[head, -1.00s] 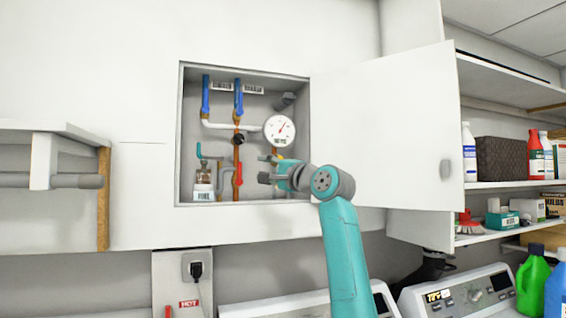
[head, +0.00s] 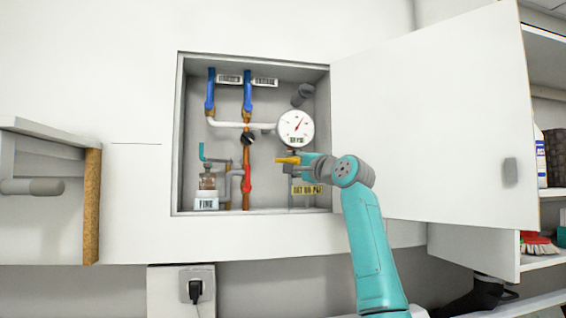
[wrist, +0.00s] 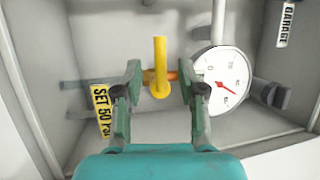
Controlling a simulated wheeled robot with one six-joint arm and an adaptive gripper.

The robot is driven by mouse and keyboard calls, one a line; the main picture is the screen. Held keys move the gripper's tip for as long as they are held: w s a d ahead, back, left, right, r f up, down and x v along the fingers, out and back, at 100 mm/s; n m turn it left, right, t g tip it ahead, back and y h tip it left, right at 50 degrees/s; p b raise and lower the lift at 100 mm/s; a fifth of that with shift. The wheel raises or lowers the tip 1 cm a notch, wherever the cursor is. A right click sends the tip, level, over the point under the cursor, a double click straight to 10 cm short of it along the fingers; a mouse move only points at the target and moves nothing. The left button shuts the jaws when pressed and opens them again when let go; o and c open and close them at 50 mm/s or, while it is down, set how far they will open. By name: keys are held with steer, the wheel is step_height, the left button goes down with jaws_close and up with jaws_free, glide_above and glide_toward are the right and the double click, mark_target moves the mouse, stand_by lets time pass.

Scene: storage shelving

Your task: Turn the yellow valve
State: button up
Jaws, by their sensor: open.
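The yellow valve (wrist: 159,58) is a bent handle standing in the middle of the wrist view, in front of an orange-copper pipe. In the head view the yellow valve (head: 287,160) shows below the dial, inside the open wall cabinet. My gripper (wrist: 160,86) is open, with one finger on each side of the valve and a visible gap at each side. In the head view my gripper (head: 297,168) reaches into the cabinet from the right and partly hides what lies behind it.
A white round gauge (head: 296,127) sits just above the valve, close to my gripper. Blue-topped pipes (head: 248,92), a red handle (head: 247,180) and a small jar (head: 207,183) are to the left. The open cabinet door (head: 430,120) stands at the right.

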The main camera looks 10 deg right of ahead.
mark_target(284, 161)
steer(key=shift+x, duration=2.35)
steer(key=shift+a, duration=0.1)
jaws_close()
